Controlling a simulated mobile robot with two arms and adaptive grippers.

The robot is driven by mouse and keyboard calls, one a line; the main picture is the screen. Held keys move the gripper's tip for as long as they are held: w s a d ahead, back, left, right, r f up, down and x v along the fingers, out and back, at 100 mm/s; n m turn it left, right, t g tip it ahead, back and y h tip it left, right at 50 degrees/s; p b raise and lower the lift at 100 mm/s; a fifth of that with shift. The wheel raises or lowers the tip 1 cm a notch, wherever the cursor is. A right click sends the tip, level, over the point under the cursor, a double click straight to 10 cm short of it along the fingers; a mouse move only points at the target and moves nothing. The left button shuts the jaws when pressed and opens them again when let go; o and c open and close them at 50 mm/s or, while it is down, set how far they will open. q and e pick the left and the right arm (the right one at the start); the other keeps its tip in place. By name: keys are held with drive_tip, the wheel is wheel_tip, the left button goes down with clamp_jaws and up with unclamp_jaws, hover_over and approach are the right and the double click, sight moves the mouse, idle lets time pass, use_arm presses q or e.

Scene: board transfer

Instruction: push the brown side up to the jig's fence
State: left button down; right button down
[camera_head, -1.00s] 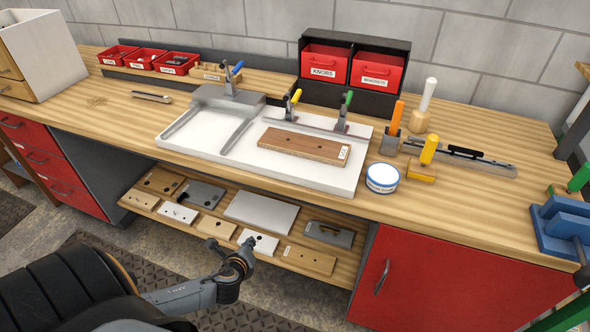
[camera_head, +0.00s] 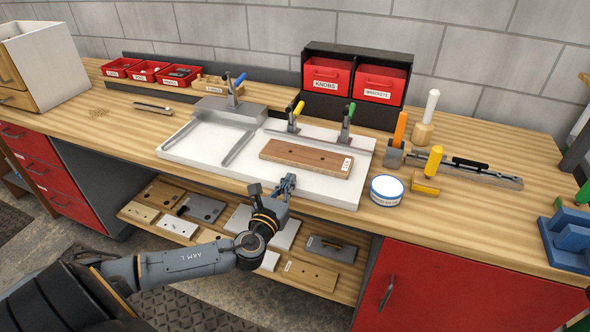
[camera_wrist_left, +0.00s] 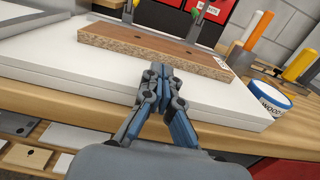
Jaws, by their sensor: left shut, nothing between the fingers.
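The brown side (camera_head: 305,158), a flat board with two dark holes and a white label at its right end, lies on the white jig (camera_head: 203,161). The jig's grey metal fence (camera_head: 322,139) runs behind it, with a strip of white showing between them. My right gripper is not in view.
Toggle clamps with yellow (camera_head: 296,115) and green (camera_head: 347,124) handles stand at the fence. A round white tin (camera_head: 386,190) stands right of the jig. Several boards lie on the shelf below, including a pale one (camera_head: 307,275).

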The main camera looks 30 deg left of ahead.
sight(299, 165)
use_arm(q)
drive_tip(key=x, duration=0.5)
drive_tip(key=shift+x, duration=1.1)
drive_tip(key=shift+s, duration=0.1)
